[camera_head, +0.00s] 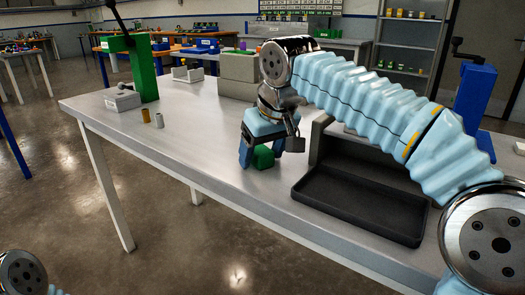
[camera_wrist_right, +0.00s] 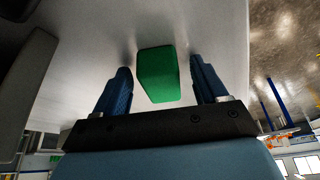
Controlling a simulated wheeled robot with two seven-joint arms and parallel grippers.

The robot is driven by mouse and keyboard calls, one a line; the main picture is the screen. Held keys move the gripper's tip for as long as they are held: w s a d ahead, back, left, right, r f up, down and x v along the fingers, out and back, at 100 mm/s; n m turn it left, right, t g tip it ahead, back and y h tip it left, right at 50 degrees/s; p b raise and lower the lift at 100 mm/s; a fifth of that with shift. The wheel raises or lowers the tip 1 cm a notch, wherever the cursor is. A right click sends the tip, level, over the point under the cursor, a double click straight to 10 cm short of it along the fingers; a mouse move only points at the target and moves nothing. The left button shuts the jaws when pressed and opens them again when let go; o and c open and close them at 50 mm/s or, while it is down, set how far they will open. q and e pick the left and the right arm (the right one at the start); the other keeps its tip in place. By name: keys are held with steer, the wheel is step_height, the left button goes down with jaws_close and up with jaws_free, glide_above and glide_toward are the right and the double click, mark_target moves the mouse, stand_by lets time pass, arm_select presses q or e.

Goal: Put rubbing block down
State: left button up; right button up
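The rubbing block is a small green block (camera_head: 263,157) on the grey table near its front edge, to the left of the black tray. My right gripper (camera_head: 263,160) is over it, pointing down, with its blue fingers on either side. In the right wrist view the green block (camera_wrist_right: 158,75) lies between the two fingers (camera_wrist_right: 160,88), with a visible gap on both sides, so the gripper is open. The block appears to rest on the tabletop. At the lower left of the head view, only a rounded part of my left arm shows; its gripper is out of view.
A black tray (camera_head: 310,200) lies right of the gripper, before a grey housing (camera_head: 322,140). Two small cylinders (camera_head: 159,120), a green press (camera_head: 142,72) and a grey block (camera_head: 238,75) stand farther left and back. The tabletop (camera_head: 205,135) left of the gripper is clear.

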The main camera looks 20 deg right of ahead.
steer(key=shift+r, duration=0.1)
steer(key=shift+r, duration=0.25)
steer(key=p+v, duration=0.2)
steer(key=v, duration=0.9)
steer(key=shift+s+r, duration=0.2)
steer(key=shift+r, duration=0.1)
